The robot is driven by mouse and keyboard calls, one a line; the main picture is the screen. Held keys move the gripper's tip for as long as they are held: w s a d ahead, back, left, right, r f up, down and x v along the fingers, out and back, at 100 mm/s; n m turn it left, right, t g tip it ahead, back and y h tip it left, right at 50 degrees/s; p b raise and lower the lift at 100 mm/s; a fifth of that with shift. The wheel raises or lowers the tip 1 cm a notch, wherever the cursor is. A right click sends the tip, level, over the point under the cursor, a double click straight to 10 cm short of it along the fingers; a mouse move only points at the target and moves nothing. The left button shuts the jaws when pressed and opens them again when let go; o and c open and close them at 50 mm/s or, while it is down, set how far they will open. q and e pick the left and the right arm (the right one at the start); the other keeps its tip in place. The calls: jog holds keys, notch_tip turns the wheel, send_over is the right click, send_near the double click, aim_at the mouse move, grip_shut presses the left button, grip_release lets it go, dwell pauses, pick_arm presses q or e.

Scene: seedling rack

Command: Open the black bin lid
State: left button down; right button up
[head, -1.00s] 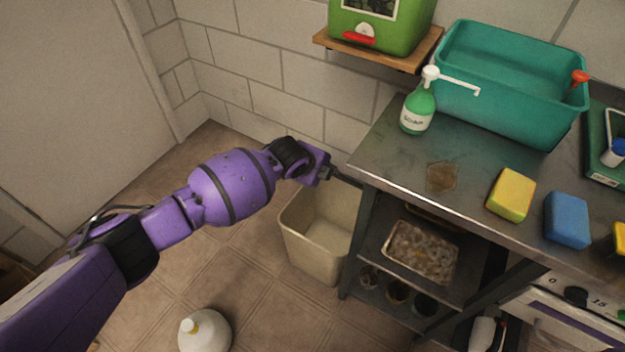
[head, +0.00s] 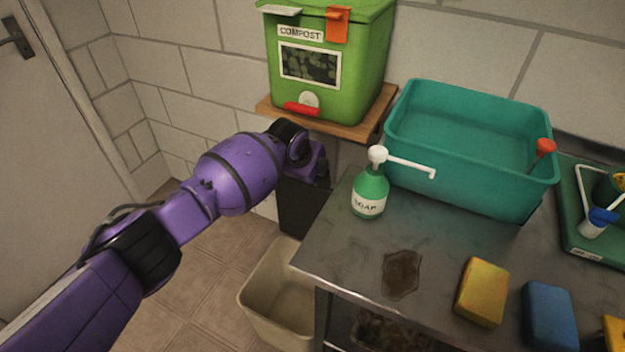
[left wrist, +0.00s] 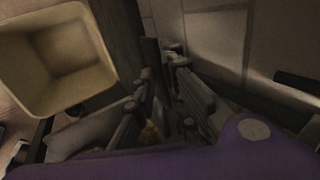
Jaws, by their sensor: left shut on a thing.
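A dark flat panel, which looks like the black bin lid (head: 303,208), stands steeply between the wall and the counter, just above the far rim of an open beige bin (head: 262,315). My left gripper (head: 324,172) is at the panel's upper edge, and its fingertips are largely hidden in the head view. In the left wrist view the fingers (left wrist: 168,75) are close together on something thin and dark. The beige bin's empty inside (left wrist: 55,62) shows there at upper left. Where the lid is attached cannot be told. My right gripper is not in view.
A green compost box (head: 335,95) on a wooden shelf (head: 345,128) is just above my left gripper. A soap bottle (head: 370,195) and a teal basin (head: 455,185) stand on the metal counter (head: 345,250) to the right. Sponges (head: 483,292) lie nearer. Floor at left is clear.

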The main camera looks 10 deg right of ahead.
pick_arm(q)
jog(key=shift+w+d+f, duration=0.2)
jog(key=shift+d+f, duration=0.05)
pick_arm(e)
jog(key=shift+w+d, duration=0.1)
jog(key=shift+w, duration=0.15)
pick_arm(q)
jog(key=c, duration=2)
grip_release()
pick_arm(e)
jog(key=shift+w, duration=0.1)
pick_arm(q)
jog(key=shift+r, duration=0.2)
jog(key=v, duration=1.1)
jog(key=shift+s+a+r, duration=0.1)
jog(key=shift+s+r, duration=0.05)
jog(key=shift+r, duration=0.15)
jog(key=shift+f, duration=0.1)
